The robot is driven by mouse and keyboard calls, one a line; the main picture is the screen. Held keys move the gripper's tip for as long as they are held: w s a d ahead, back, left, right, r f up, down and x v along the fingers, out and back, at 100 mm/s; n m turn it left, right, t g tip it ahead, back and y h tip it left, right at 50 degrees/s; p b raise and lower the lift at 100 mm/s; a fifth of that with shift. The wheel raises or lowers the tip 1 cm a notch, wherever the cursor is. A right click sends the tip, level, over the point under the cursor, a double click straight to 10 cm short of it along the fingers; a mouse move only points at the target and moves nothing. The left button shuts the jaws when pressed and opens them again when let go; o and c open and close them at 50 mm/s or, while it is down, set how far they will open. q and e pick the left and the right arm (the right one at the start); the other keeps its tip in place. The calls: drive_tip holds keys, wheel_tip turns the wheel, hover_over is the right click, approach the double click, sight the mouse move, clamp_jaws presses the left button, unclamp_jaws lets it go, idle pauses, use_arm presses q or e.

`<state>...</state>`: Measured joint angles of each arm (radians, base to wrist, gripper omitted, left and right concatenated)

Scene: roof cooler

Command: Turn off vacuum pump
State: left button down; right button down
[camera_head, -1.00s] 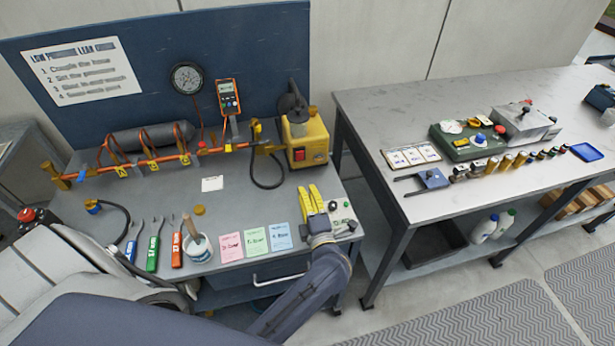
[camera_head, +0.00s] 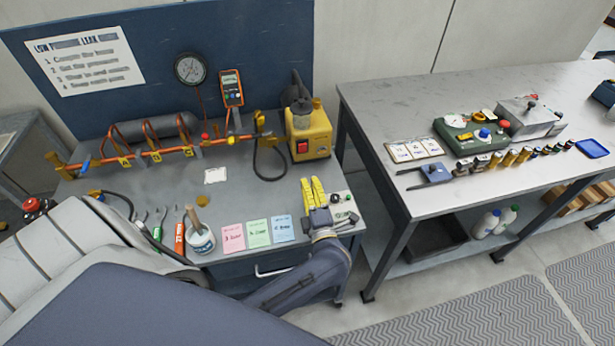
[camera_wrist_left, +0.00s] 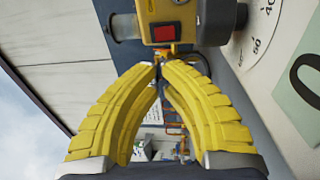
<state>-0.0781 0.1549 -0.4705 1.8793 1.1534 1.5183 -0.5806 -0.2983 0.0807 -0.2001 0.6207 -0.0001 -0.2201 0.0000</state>
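The vacuum pump appears to be the yellow unit (camera_head: 308,132) at the back right of the left bench, with a dark top. A red switch (camera_head: 302,146) is on its front face. My left gripper (camera_head: 312,180), with yellow fingers, is over the bench's front right, in front of the pump and apart from it. In the left wrist view its fingertips (camera_wrist_left: 158,66) meet and hold nothing. That view shows the pump body (camera_wrist_left: 140,28) and red switch (camera_wrist_left: 165,33) beyond the fingertips. The switch's position cannot be told. My right gripper is not in view.
An orange pipe manifold (camera_head: 150,152) and a black hose (camera_head: 262,172) lie left of the pump. Coloured cards (camera_head: 258,233), a white pot (camera_head: 201,240) and a small knob panel (camera_head: 343,207) are near the front. A second bench (camera_head: 375,130) stands right, across a gap.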

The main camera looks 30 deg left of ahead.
sight(297, 145)
use_arm(q)
drive_tip(key=x, duration=1)
drive_tip(key=shift+w+a, duration=0.2)
drive_tip(key=shift+a, duration=0.1)
drive_tip(key=shift+x, duration=0.8)
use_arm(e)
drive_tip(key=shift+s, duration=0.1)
use_arm(q)
drive_tip(key=shift+a, duration=0.1)
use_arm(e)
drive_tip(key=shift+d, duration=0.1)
